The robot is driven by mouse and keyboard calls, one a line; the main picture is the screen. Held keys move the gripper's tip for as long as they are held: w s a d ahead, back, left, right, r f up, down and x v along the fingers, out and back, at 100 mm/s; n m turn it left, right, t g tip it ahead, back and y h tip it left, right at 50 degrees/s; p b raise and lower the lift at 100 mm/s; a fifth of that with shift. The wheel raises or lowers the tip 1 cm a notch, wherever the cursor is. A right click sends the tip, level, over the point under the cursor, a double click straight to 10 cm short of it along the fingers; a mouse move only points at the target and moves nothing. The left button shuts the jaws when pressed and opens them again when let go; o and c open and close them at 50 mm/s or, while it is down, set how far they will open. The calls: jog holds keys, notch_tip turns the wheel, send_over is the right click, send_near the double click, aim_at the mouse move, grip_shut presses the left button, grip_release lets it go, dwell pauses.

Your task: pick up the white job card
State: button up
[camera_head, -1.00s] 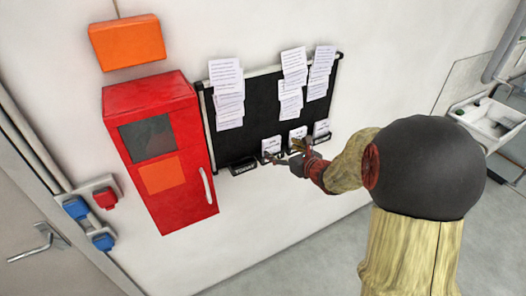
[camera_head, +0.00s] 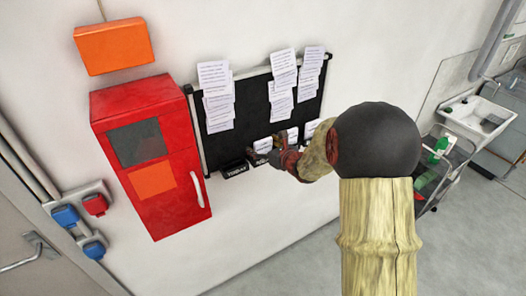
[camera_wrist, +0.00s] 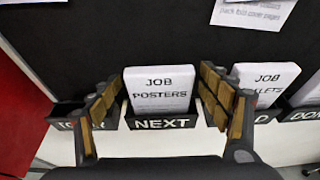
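A white job card reading "JOB POSTERS" (camera_wrist: 160,88) stands upright in the black holder marked "NEXT" (camera_wrist: 162,122) in the wrist view. In the head view a white card (camera_head: 263,145) shows in the row of holders below the board, beside my gripper. My gripper (camera_wrist: 160,108) is open, with one padded finger on each side of the card and holder. Gaps show between the fingers and the card. A second white card, partly covered by the right finger, reads "JOB" and "...LETS" (camera_wrist: 268,78). In the head view my arm hides most of my gripper.
The black board (camera_head: 250,100) carries several white sheets above the holders. A holder marked "TODAY" (camera_head: 235,171) is at the left and looks empty. A red cabinet (camera_head: 170,195) stands left of the board. A cart and sink (camera_head: 478,115) are at the right.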

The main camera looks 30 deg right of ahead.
jog(key=shift+c, duration=1.2)
jog(key=c, duration=1)
jog(key=shift+o, duration=0.2)
jog(key=shift+r, duration=0.1)
